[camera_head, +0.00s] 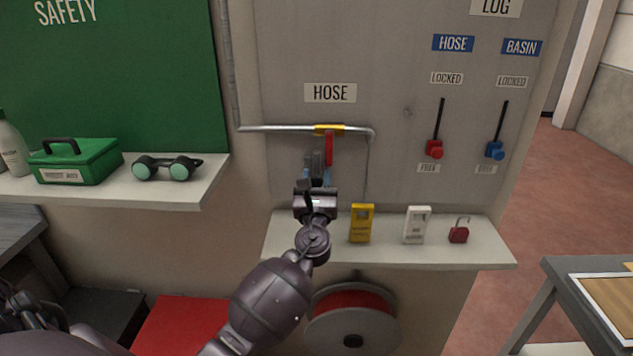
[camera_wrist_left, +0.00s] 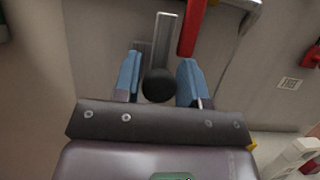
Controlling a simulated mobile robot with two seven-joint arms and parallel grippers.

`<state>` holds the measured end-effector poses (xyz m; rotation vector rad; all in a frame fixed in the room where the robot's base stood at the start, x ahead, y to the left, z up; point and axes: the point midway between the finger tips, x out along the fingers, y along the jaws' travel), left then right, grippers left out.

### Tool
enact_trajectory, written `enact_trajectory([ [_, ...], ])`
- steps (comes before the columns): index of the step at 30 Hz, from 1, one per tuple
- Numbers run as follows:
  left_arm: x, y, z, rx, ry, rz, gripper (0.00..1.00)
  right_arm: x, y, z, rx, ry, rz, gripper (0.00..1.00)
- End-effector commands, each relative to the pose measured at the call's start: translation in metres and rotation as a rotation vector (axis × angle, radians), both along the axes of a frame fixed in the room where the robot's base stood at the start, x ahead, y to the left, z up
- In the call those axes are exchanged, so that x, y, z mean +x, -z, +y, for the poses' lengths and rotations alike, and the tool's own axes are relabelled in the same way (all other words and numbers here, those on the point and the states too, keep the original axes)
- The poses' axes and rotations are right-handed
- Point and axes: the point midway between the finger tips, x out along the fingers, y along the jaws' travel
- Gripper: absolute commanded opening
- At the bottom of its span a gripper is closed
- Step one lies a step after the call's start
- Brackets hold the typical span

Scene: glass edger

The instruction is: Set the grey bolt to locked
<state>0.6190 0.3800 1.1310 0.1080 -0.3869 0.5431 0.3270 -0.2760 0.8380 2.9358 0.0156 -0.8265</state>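The grey bolt (camera_head: 318,160) is on the grey panel under the HOSE sign, partly hidden behind my left gripper (camera_head: 316,180) in the head view. In the left wrist view the grey bar of the bolt (camera_wrist_left: 163,40) runs upright, with a round black knob (camera_wrist_left: 159,86) at its near end. My left gripper (camera_wrist_left: 160,82) has its blue fingers on either side of the knob, with narrow gaps showing. It looks open around the knob, not pressed on it. Whether the bolt is locked is hidden by the gripper. My right gripper is not in view.
A red valve handle (camera_head: 329,149) hangs from the pipe close to the bolt. A shelf (camera_head: 480,256) below holds a yellow tag box (camera_head: 361,223), a white box (camera_head: 417,225) and a red padlock (camera_head: 458,231). Red (camera_head: 434,149) and blue (camera_head: 495,151) sliders sit to the right.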

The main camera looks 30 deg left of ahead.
Motion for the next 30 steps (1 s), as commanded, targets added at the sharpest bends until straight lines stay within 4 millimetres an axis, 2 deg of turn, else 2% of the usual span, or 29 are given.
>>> enact_trajectory([
  [1, 0.0, -0.001, 0.0, 0.0, 0.0, -0.002, 0.46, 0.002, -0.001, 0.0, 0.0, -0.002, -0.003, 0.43],
  [3, 0.0, 0.0, 0.0, 0.0, 0.0, 0.0, 0.57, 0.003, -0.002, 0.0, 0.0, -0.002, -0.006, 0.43],
  [4, 0.0, 0.0, 0.0, 0.0, 0.0, 0.0, 0.59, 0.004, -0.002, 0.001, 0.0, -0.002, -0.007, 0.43],
  [12, -0.001, 0.002, 0.0, 0.0, 0.001, 0.003, 0.59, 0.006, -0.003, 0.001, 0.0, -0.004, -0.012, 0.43],
  [16, -0.007, 0.007, -0.005, -0.001, 0.001, 0.005, 0.59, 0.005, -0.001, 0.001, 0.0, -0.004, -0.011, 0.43],
  [30, -0.069, 0.037, -0.042, -0.002, 0.0, 0.005, 0.59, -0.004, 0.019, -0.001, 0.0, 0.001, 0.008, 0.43],
])
